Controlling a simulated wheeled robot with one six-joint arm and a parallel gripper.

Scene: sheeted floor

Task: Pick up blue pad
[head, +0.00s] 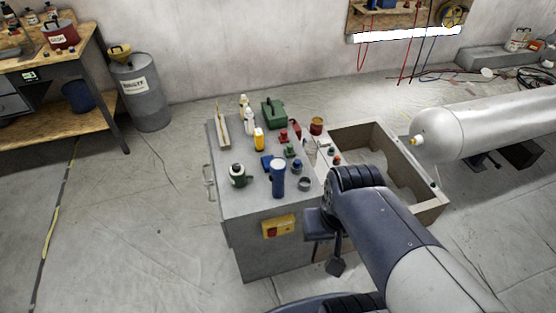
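A small blue piece (267,162), perhaps the blue pad, lies on the grey top of a cabinet (226,198), behind a taller blue cylinder (278,182). Another small blue item (297,167) stands just right of it. Each is too small here for me to be sure which is a pad. My arm comes in from the lower right and bends down in front of the cabinet. My gripper (335,264) hangs low near the cabinet's front face, below the top and apart from the blue things. Its fingers are too small and dark to read.
Bottles, a green box (274,113), a dark green and white pot (238,175) and red pieces crowd the top. An open wooden crate (424,206) adjoins on the right. A large white tank (490,125) lies beyond it. The floor at left is clear.

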